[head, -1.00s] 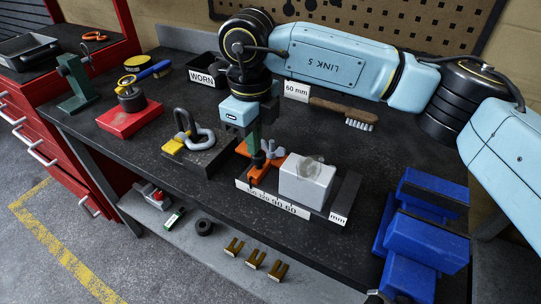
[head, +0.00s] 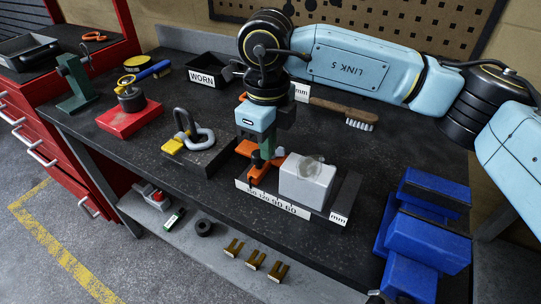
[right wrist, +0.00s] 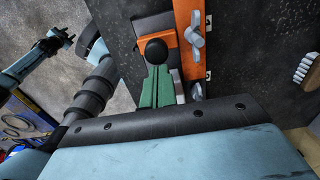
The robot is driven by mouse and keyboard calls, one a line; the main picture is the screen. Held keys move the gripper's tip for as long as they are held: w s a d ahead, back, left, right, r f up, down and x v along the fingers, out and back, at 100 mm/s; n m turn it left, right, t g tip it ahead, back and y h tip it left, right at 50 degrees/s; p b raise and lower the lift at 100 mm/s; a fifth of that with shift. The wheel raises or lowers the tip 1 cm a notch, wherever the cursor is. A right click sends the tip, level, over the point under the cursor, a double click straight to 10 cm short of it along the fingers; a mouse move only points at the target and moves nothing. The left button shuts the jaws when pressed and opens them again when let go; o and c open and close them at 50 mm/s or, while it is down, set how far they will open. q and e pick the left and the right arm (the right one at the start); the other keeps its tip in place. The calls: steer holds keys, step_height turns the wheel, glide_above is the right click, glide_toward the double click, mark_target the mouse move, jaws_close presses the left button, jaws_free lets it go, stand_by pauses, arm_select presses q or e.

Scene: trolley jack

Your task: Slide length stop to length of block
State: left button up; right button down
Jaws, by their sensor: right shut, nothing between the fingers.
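The pale grey block (head: 306,180) sits on a dark gauge base with a white front scale (head: 272,200) in mm. The orange length stop (head: 258,173) stands just left of the block. The right wrist view shows its orange bar (right wrist: 187,20), a grey wing nut (right wrist: 196,32) and a black ball knob (right wrist: 156,50). My right gripper (head: 266,156), with green fingers, is shut and empty at the stop. Its fingertips (right wrist: 158,75) are right by the knob; whether they touch it is unclear. My left gripper seems to show small at the upper left of the right wrist view (right wrist: 60,36), its jaws unclear.
A dark block with a yellow-handled shackle clamp (head: 190,140) stands left of the gauge. Blue vise-like blocks (head: 428,230) stand at the right. A brush (head: 345,112) and WORN bin (head: 208,72) lie behind. Several brass forks (head: 255,260) lie on the lower shelf.

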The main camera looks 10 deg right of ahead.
mark_target(288, 161)
steer(key=shift+s+d, duration=0.8)
steer(key=shift+d, duration=0.35)
steer(key=shift+s+d+b, duration=0.15)
steer(key=shift+d+b, duration=0.05)
steer(key=shift+b, duration=0.1)
steer(key=shift+s+d, duration=0.3)
steer(key=shift+d, duration=0.1)
step_height(288, 161, up, 6)
steer(key=a+p, duration=0.1)
steer(key=p, duration=0.2)
steer(key=shift+w, duration=0.35)
steer(key=shift+r, duration=0.1)
